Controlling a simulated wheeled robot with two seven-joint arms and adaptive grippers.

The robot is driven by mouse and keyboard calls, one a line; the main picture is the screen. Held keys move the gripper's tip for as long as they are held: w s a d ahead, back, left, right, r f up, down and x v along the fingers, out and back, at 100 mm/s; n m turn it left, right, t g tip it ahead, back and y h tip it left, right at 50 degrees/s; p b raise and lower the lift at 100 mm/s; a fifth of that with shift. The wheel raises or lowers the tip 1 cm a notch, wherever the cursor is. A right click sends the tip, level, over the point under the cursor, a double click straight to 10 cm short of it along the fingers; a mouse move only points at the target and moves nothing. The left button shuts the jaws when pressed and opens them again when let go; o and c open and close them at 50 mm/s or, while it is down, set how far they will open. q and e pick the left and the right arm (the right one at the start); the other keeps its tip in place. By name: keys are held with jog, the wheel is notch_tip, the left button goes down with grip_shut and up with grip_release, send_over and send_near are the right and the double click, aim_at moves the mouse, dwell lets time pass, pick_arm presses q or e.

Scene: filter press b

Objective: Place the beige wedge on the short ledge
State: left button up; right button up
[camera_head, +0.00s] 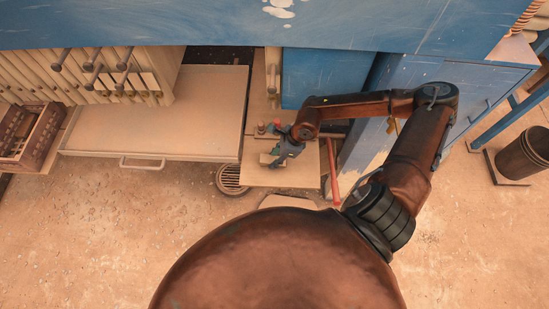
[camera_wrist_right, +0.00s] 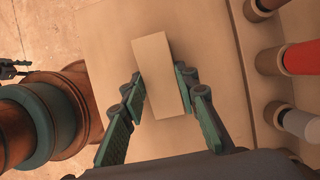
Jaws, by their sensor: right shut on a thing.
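The beige wedge (camera_wrist_right: 160,75) shows in the right wrist view as a pale, plain block, slightly tilted in the picture. My right gripper (camera_wrist_right: 158,85) is shut on it, with one dark green finger along each side. In the head view the right gripper (camera_head: 277,160) is over a small tan board (camera_head: 292,179), and the wedge there is small and hard to make out. That board looks like the short ledge. It also shows bare behind the wedge in the right wrist view (camera_wrist_right: 105,35). I cannot tell whether the wedge touches it. My left gripper is not seen in the head view.
Red-capped and grey cylinders (camera_wrist_right: 303,58) stand in a row beside the board. A wide tan tray (camera_head: 160,115) lies to its left, a red upright bar (camera_head: 332,172) to its right. A floor drain (camera_head: 230,179) is below. A blue machine (camera_head: 325,80) stands behind.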

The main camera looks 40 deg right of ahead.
jog(key=o, duration=1)
jog(key=shift+f, duration=0.1)
jog(key=shift+o, duration=0.2)
jog(key=shift+r, duration=0.25)
jog(key=p+v, duration=0.1)
jog(key=v, duration=1)
jog(key=shift+r+p, duration=0.4)
jog(key=shift+s, duration=0.1)
